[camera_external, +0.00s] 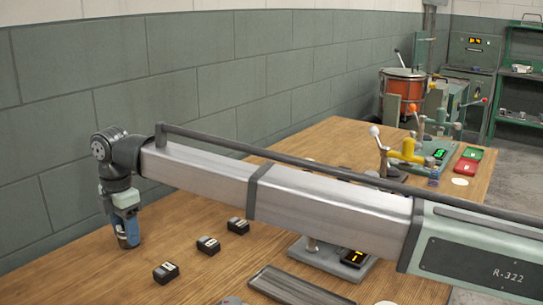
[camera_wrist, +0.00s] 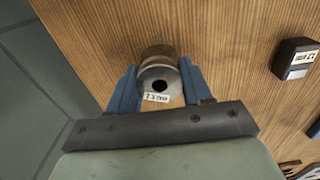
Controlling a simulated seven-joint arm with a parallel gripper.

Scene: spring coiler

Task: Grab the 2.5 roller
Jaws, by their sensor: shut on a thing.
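A short metal roller (camera_wrist: 158,62) with a dark centre hole shows in the wrist view. A small white label lies at its near side, upside down; I cannot read it surely. My gripper (camera_wrist: 158,76) has its blue fingers on both sides of the roller and is shut on it. In the external view my gripper (camera_external: 127,229) points down at the table's left end, near the wall. The roller is mostly hidden by the fingers there. I cannot tell whether it touches the table.
Several small black blocks with white labels stand on the wooden table, among them a near one (camera_external: 165,272) and one in the wrist view (camera_wrist: 296,60). A dark tray (camera_external: 300,287) and a device with an orange display (camera_external: 355,258) lie right. The grey wall (camera_external: 60,130) is close behind.

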